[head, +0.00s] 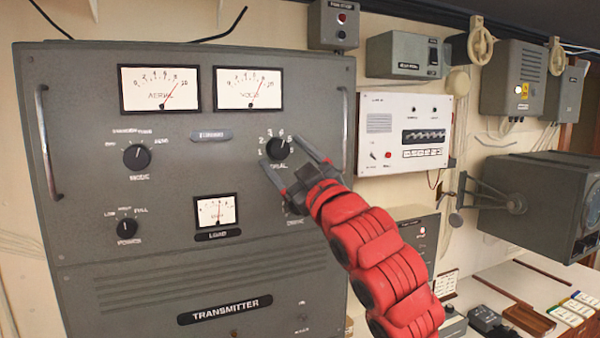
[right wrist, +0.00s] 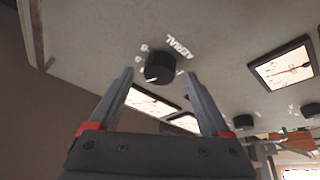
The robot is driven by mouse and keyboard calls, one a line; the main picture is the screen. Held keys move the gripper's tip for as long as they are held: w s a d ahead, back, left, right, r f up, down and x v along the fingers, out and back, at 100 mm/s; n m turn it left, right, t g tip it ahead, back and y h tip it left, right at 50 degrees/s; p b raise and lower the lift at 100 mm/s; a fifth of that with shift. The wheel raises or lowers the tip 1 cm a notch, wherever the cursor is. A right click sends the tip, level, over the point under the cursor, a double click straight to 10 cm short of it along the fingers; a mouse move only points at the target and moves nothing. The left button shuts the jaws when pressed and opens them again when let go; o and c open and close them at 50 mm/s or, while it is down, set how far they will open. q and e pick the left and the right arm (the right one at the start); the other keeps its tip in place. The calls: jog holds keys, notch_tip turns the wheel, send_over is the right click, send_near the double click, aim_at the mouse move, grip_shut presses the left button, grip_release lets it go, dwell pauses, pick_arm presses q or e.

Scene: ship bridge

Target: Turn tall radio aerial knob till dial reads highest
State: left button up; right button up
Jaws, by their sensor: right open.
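The tall grey transmitter (head: 100,230) fills the left of the head view. Its aerial meter (head: 160,88) is at the top left, the needle leaning right in the upper part of the scale. The black aerial knob (head: 280,148) sits at the panel's right, ringed by numbers; it also shows in the right wrist view (right wrist: 160,68). My right gripper (head: 283,150) is open, its fingers either side of the knob; in the wrist view the gripper (right wrist: 159,74) has gaps between both fingers and the knob. I cannot tell how deep the fingertips reach. My left gripper is not in view.
A second meter (head: 249,88) is beside the aerial one. Mode (head: 137,157) and power (head: 127,228) knobs are at the left, a load meter (head: 215,212) below. A metal handle (head: 345,130) stands out right of the aerial knob. A white panel (head: 404,134) hangs further right.

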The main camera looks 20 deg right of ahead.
jog(key=b+v, duration=0.8)
jog(key=v, duration=0.9)
jog(key=shift+b, duration=0.4)
